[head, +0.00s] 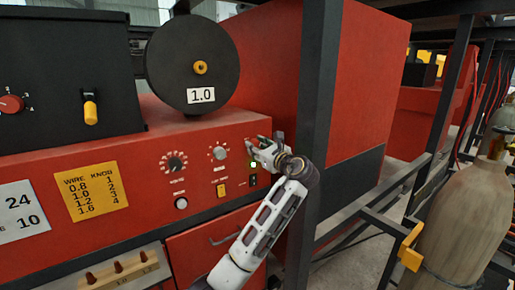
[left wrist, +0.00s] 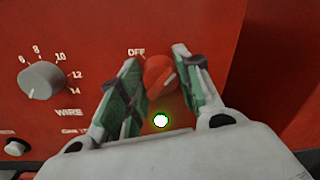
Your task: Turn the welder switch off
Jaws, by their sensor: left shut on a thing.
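The welder switch is a red round knob (left wrist: 158,72) on the red welder front panel (head: 120,150), with the word OFF printed at its upper left in the left wrist view. A pale line shows on the knob, slanting toward the upper right. My left gripper (left wrist: 157,62) has its green-padded fingers on both sides of the knob and is shut on it. In the head view my left gripper (head: 262,148) is at the panel's right end and hides the knob. A bright lamp (left wrist: 160,120) glows just below the knob. My right gripper is not in view.
A grey wire dial (left wrist: 42,79) sits left of the switch. A black spool disc (head: 196,66) labelled 1.0 juts out above the panel. A dark steel post (head: 318,90) stands close to the right of my left arm. Gas cylinders (head: 462,220) stand at the far right.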

